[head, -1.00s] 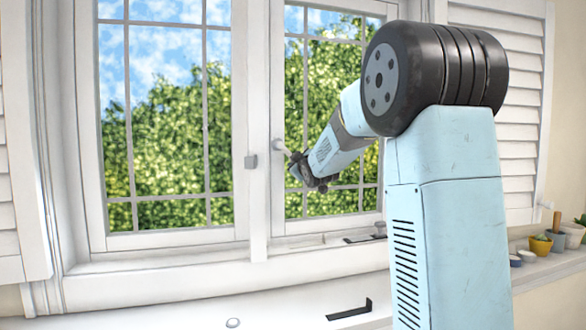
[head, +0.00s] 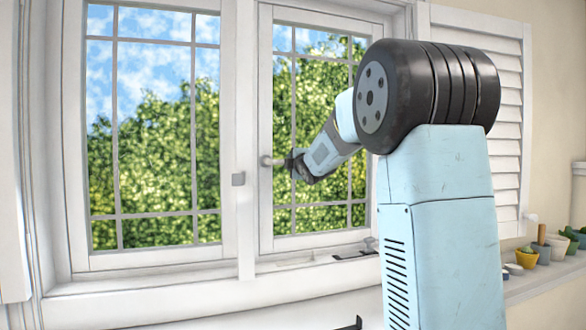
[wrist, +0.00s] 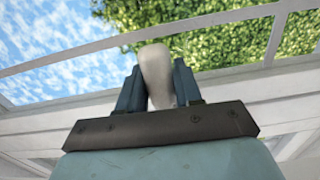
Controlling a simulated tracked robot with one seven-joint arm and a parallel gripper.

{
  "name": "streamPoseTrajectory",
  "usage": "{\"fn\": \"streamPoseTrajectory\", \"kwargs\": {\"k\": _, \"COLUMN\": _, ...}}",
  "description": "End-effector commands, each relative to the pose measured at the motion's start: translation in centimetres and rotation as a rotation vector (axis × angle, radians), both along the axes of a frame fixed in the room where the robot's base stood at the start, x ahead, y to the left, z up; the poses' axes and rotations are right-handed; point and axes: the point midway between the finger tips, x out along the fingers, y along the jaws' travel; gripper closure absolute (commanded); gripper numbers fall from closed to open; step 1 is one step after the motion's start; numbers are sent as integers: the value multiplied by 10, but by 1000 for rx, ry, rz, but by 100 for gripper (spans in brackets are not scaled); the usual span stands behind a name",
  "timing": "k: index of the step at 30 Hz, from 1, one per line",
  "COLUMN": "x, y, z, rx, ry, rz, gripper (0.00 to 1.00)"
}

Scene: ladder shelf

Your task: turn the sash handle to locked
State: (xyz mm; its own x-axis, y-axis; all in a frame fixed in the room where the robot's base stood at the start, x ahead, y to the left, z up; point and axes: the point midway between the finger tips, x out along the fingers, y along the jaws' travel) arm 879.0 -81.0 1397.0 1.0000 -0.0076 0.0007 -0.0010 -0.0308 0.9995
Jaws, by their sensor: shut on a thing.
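The sash handle (head: 268,160) is a pale grey lever on the left stile of the right window sash (head: 265,110). In the head view it points to the right, roughly level, into my gripper (head: 297,163). In the wrist view the pale handle (wrist: 155,72) stands between the two blue-grey fingers of my gripper (wrist: 158,88), which are shut on it. The handle's far end is hidden by the fingers.
The white sill (head: 200,285) runs below the window. A dark stay (head: 355,255) lies at the foot of the right sash. Several small plant pots (head: 541,251) stand on the ledge at the right. A louvred shutter (head: 478,120) flanks the window.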

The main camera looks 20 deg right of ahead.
Motion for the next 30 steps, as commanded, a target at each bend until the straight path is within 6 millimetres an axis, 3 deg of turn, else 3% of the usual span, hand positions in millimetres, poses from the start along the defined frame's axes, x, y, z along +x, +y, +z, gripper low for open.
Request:
{"fn": "streamPoseTrajectory", "kwargs": {"k": 19, "x": 1, "y": 5, "z": 1, "rx": -48, "ry": 5, "rz": 7, "gripper": 100}}
{"fn": "streamPoseTrajectory", "kwargs": {"k": 20, "x": 1, "y": 5, "z": 1, "rx": -48, "ry": 5, "rz": 7, "gripper": 63}}
{"fn": "streamPoseTrajectory", "kwargs": {"k": 25, "x": 1, "y": 4, "z": 2, "rx": -47, "ry": 3, "rz": 5, "gripper": 46}}
{"fn": "streamPoseTrajectory", "kwargs": {"k": 30, "x": 0, "y": 3, "z": 2, "rx": -46, "ry": 2, "rz": 4, "gripper": 45}}
